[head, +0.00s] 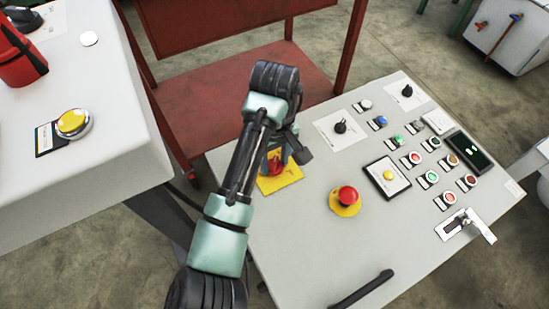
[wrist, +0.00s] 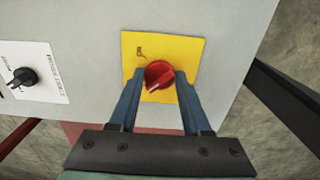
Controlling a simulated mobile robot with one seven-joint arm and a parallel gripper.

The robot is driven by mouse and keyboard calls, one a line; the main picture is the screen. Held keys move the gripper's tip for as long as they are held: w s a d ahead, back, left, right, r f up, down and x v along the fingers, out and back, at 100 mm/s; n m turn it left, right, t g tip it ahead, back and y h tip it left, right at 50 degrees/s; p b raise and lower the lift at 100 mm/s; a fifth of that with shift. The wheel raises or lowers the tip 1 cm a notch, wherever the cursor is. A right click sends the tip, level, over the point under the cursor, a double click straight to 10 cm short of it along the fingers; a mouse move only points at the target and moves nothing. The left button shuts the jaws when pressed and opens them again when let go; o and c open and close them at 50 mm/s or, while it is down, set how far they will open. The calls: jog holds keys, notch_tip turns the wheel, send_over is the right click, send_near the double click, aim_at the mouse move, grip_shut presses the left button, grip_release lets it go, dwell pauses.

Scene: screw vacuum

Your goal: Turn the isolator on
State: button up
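The isolator is a red rotary knob (wrist: 158,74) on a square yellow plate (wrist: 190,47) on the panel. In the wrist view its pale mark points to the lower left, and a small dark mark lies on the plate above left of it. My gripper (wrist: 160,73) is open, with one blue finger on each side of the knob and narrow gaps between. In the head view my gripper (head: 277,161) is over the yellow plate (head: 290,177) and partly hides the red knob (head: 275,167). Whether the fingers touch the knob is unclear.
A red emergency button (head: 347,195) stands to the right on the grey panel (head: 300,240). Black selector switches (head: 341,127), several coloured buttons and a metal handle (head: 470,225) are further right. A red cart (head: 220,100) stands behind, and a white cabinet (head: 100,140) at left.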

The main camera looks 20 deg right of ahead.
grip_shut()
jog(key=p, duration=0.3)
jog(key=shift+s+r+m, duration=0.1)
jog(key=shift+r+m, duration=0.2)
jog(key=m+p, duration=0.1)
jog(key=p, duration=0.3)
jog(key=shift+r+p, duration=0.15)
jog(key=shift+p, duration=0.15)
jog(key=m+p, duration=0.1)
jog(key=p, duration=0.1)
jog(key=m+p, duration=0.1)
jog(key=p, duration=0.2)
jog(key=shift+f+m, duration=0.25)
jog(key=shift+m, duration=0.05)
jog(key=m+p, duration=0.2)
jog(key=m, duration=0.1)
jog(key=shift+f+p, duration=0.1)
jog(key=shift+p, duration=0.25)
jog(key=m+p, duration=0.1)
jog(key=m, duration=0.3)
jog(key=shift+a, duration=0.1)
jog(key=m+p, duration=0.1)
jog(key=m, duration=0.5)
jog(key=shift+f+m+p, duration=0.1)
jog(key=shift+m+p, duration=0.2)
jog(key=shift+p, duration=0.1)
